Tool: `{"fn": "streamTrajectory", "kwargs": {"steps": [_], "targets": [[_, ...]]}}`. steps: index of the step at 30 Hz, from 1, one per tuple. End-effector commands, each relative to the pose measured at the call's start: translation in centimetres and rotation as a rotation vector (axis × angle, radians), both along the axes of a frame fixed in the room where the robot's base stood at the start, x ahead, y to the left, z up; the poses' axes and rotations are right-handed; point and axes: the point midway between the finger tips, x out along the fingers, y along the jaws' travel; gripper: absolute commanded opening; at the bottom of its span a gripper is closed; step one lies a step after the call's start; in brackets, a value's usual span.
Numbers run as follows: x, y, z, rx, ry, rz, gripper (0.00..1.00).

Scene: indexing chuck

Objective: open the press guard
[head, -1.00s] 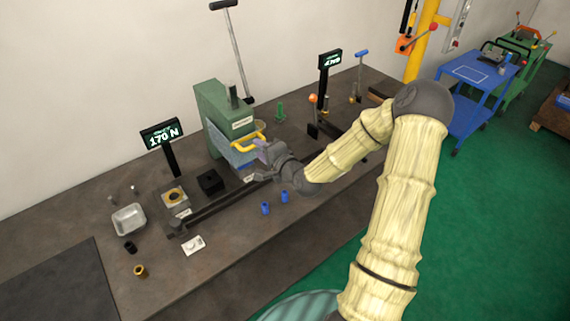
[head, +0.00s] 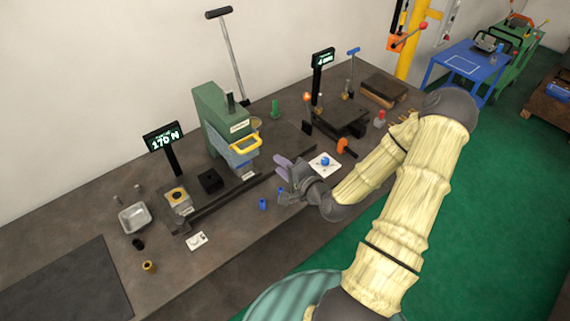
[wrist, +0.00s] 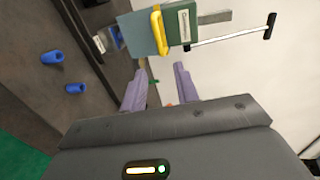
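The green press (head: 212,112) stands on the bench. On its front is the blue-grey guard panel (head: 240,159) with a yellow handle (head: 245,143). Whether the panel is fully lowered or partly swung out, I cannot tell. In the wrist view the handle (wrist: 158,30), the panel (wrist: 136,36) and the press side (wrist: 181,22) show at the top. My gripper (head: 287,168) is to the right of the handle, apart from it. Its purple fingers are spread with nothing between them, as the wrist view (wrist: 159,88) also shows.
Two blue cylinders (head: 263,204) stand near the bench's front edge. A black rail (head: 225,202) runs before the press. A white plate with a blue part (head: 324,162) lies beyond my gripper. A force display (head: 163,138) and a metal tray (head: 135,217) are at left.

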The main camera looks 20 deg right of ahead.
Motion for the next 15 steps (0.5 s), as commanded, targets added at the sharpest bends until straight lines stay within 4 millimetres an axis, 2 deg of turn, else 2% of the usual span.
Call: {"fn": "streamTrajectory", "kwargs": {"steps": [1,15], "targets": [[-0.1,0.0,0.5,0.002,0.003,-0.002,0.31],[-1.5,0.0,0.6,0.000,0.004,0.002,0.31]]}}
